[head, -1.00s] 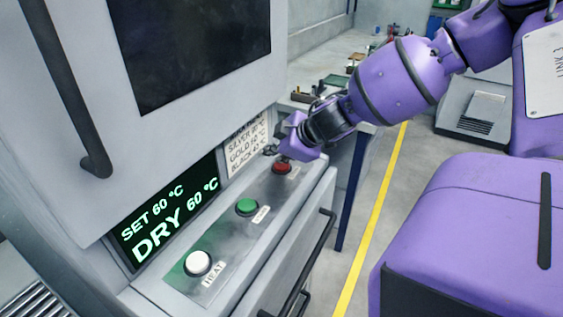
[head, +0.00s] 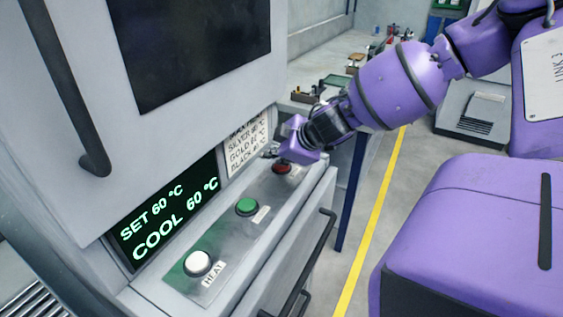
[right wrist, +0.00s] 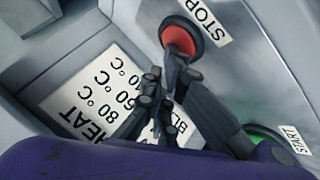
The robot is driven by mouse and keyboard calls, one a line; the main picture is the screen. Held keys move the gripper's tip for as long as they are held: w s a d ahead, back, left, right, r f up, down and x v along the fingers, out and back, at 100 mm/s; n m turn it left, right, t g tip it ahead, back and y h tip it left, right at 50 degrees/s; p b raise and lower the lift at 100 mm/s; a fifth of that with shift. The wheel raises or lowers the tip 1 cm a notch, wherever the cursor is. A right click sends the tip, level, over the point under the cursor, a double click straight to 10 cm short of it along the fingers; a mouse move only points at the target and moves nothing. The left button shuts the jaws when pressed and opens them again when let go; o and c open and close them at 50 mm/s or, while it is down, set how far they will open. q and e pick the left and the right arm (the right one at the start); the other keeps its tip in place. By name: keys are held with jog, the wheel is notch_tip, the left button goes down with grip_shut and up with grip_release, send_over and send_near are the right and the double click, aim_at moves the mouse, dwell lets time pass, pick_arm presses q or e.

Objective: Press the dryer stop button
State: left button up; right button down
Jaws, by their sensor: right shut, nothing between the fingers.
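The red stop button (head: 282,169) is at the far end of the dryer's sloped control panel (head: 225,225). My right gripper (head: 270,152) is shut and empty, at the button's far left side in the head view. In the right wrist view the red button (right wrist: 180,36) sits in a dark ring beside a STOP label (right wrist: 205,18). The fingertips (right wrist: 166,72) overlap its lower edge there; I cannot tell whether they touch it. The dryer display (head: 165,215) reads SET 60 °C and COOL 60 °C. My left gripper is not in view.
A green START button (head: 247,207) and a white HEAT button (head: 198,263) are nearer on the panel. A temperature card (head: 247,145) stands behind the gripper. Dark handles (head: 312,255) jut out below the panel. The floor to the right has a yellow line (head: 375,220).

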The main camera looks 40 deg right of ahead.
aim_at(275, 168)
dwell(0.3)
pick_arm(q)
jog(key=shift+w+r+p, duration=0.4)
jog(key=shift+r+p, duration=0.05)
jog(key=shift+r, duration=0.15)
pick_arm(e)
jog(key=shift+r, duration=0.9)
pick_arm(q)
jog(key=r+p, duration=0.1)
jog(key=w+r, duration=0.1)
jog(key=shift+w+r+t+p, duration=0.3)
jog(key=shift+p, duration=0.1)
pick_arm(e)
notch_tip(275, 168, up, 5)
